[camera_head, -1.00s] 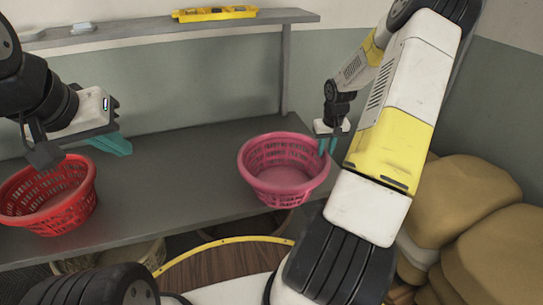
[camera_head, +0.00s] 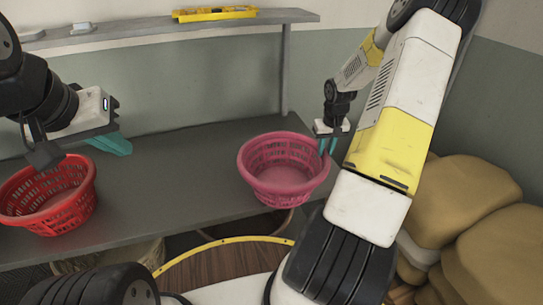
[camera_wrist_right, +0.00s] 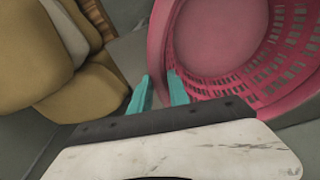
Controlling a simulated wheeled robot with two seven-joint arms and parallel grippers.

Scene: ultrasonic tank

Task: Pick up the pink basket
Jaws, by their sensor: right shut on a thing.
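The pink basket (camera_head: 285,182) stands upright on the grey table, right of the middle in the head view. It also fills the upper right of the right wrist view (camera_wrist_right: 215,45). My right gripper (camera_head: 327,147) is at the basket's right rim, with teal fingers pointing down. In the right wrist view my right gripper (camera_wrist_right: 160,88) has one finger on each side of the rim and is shut on it. My left gripper (camera_head: 112,146) hangs above the table at the left, apart from the pink basket; its finger gap is not clear.
A red basket (camera_head: 75,213) stands on the table (camera_head: 180,180) at the left, below my left gripper. A shelf (camera_head: 150,34) with a yellow level (camera_head: 215,13) runs along the back. Tan sacks (camera_head: 465,195) are piled at the right. The table between the baskets is clear.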

